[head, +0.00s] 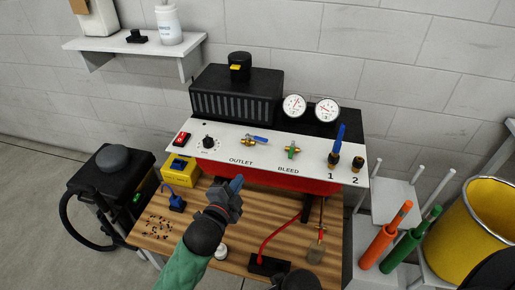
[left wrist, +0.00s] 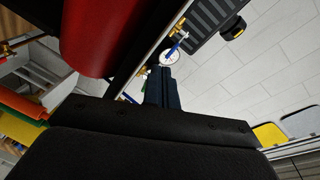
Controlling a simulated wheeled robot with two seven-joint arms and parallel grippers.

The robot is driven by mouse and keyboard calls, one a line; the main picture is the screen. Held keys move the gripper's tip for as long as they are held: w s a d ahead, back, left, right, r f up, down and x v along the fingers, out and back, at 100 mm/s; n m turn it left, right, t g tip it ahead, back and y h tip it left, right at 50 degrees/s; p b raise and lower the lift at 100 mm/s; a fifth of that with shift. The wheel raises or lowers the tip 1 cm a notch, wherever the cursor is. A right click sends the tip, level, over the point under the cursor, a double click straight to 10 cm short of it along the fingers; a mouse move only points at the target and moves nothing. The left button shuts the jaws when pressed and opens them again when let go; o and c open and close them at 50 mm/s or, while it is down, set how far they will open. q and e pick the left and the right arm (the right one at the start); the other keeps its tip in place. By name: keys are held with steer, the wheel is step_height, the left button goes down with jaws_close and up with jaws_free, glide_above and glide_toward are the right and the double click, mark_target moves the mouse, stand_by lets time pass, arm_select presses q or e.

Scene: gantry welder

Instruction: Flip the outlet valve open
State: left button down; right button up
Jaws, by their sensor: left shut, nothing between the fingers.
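The outlet valve (head: 256,140) sits on the white panel above the word OUTLET. Its blue lever lies nearly flat, pointing right from the brass body. My left gripper (head: 238,184) is shut and empty, in front of and below the panel, apart from the valve. In the left wrist view the shut fingers (left wrist: 164,76) point up the picture. The blue lever of the outlet valve (left wrist: 178,43) shows beyond their tips there, in front of a gauge face.
The bleed valve (head: 292,151) with a green lever is right of the outlet valve. Two gauges (head: 326,110) stand behind. A red tank (head: 270,177) hangs under the panel.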

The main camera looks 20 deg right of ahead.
arm_select(q)
steer(key=r+m, duration=0.2)
steer(key=m+h+p, duration=0.1)
steer(key=m+p, duration=0.1)
steer(key=m, duration=0.1)
glide_toward(261, 140)
steer(key=shift+w+d+f, duration=0.15)
steer(key=shift+w+d, duration=0.15)
steer(key=shift+d, duration=0.15)
arm_select(e)
steer(key=s+d+r+g+h, duration=0.1)
steer(key=s+d+r+g, duration=0.1)
steer(key=s+d+r, duration=0.1)
arm_select(q)
steer(key=x, duration=0.2)
steer(key=shift+w+d+p, duration=0.15)
steer(key=shift+w+p, duration=0.1)
steer(key=shift+p, duration=0.15)
steer(key=shift+p+x, duration=0.35)
steer(key=shift+x, duration=0.8)
steer(key=shift+w+d+f, duration=0.1)
steer(key=shift+w+d, duration=0.15)
steer(key=shift+w, duration=0.1)
arm_select(e)
step_height(261, 140, down, 6)
steer(key=w, duration=0.1)
steer(key=shift+w, duration=0.15)
